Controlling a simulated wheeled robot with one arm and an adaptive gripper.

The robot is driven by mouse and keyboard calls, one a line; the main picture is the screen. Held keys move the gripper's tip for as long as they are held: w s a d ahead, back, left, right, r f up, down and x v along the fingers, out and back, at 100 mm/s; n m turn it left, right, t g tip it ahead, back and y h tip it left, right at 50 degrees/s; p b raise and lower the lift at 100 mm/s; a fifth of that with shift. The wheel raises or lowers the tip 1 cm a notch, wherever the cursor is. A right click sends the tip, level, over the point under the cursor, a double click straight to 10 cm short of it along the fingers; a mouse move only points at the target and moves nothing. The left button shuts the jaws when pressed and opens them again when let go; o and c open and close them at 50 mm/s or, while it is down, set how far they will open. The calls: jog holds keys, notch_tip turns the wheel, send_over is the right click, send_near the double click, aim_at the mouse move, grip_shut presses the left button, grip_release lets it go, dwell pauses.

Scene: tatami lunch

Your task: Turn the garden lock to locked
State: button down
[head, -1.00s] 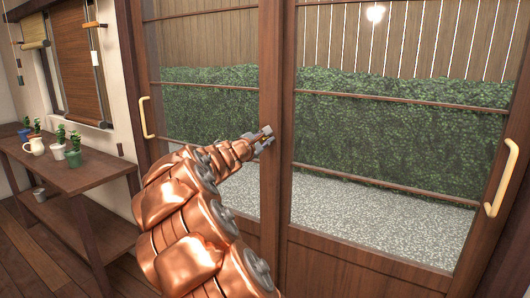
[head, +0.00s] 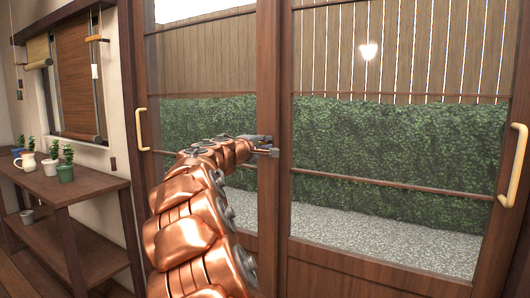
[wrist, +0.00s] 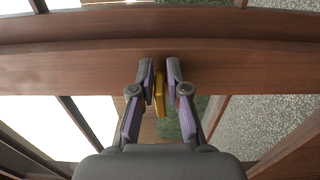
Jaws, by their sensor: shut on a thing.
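The garden lock (wrist: 159,92) shows in the wrist view as a small gold lever by the wooden door frame. My gripper (wrist: 160,72) has one finger on each side of it and is shut on it. In the head view my gripper (head: 268,147) is at the middle stile of the sliding doors (head: 269,210), about halfway up. There the lock is hidden by the fingers, and I cannot read its position. My copper arm reaches up to it from below.
The glass doors have a pale handle at the left (head: 141,129) and another at the right (head: 514,166). A wooden shelf table (head: 62,190) with potted plants and a white jug (head: 28,162) stands at the left wall. A hedge (head: 390,150) is outside.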

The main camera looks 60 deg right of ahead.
jog(key=shift+w+a, duration=0.1)
jog(key=shift+w, duration=0.15)
dwell(0.3)
jog(key=c, duration=1.4)
grip_release()
jog(key=shift+o, duration=1.2)
jog(key=shift+w, duration=0.15)
jog(key=shift+s, duration=0.2)
jog(key=a, duration=1.2)
jog(key=shift+s, duration=0.25)
jog(key=shift+f, duration=0.1)
